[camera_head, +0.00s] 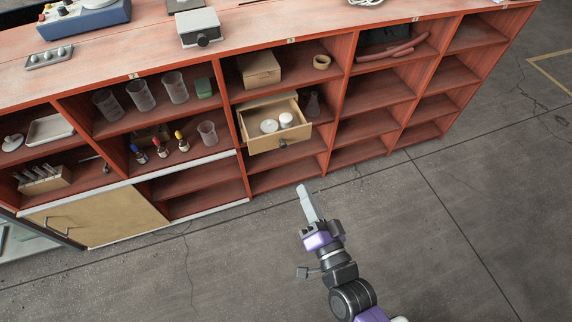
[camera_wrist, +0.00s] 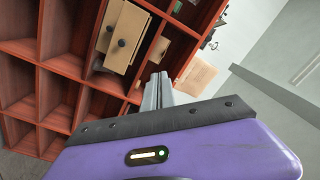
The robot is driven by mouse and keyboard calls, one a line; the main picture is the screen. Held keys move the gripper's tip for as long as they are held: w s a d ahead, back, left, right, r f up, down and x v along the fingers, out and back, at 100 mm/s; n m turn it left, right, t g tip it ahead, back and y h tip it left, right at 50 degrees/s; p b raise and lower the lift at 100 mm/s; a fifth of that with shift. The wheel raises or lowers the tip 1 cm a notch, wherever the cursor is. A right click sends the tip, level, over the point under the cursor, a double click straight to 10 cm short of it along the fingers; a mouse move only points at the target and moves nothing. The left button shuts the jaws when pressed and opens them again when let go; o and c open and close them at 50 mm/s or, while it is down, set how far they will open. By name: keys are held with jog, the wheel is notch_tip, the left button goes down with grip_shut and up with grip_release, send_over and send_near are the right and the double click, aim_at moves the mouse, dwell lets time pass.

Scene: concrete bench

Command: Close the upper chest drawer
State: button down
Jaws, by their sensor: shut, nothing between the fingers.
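The upper chest drawer (camera_head: 262,141) sticks out of a small light-wood chest in a middle compartment of the red shelf unit. It is open and has a dark round knob. Two white round items (camera_head: 285,120) lie inside. In the wrist view the drawer front (camera_wrist: 130,47) faces me up and left of the fingers, with a second knobbed front beside it. My gripper (camera_head: 306,192) is shut and empty, in front of the shelves, below and slightly right of the drawer in the head view. Its fingers (camera_wrist: 158,88) show in the wrist view, apart from the drawer.
A cardboard box (camera_head: 258,68) and a tape roll (camera_head: 321,62) sit on the shelf above. Beakers (camera_head: 140,95) and small bottles (camera_head: 161,149) stand to the left. A tan cabinet door (camera_head: 100,215) is at lower left. The floor (camera_head: 450,240) on the right is clear.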

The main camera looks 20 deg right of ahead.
jog(key=w+f+m+b, duration=0.2)
jog(key=w+f+m, duration=0.2)
jog(key=w+f, duration=0.2)
jog(key=m+h, duration=0.2)
jog(key=m, duration=0.3)
send_near(283, 147)
jog(key=shift+g, duration=0.4)
jog(key=w, duration=0.4)
jog(key=w+b, duration=0.1)
jog(key=w, duration=0.1)
jog(key=shift+w+d+r, duration=0.3)
jog(key=shift+w+d, duration=0.1)
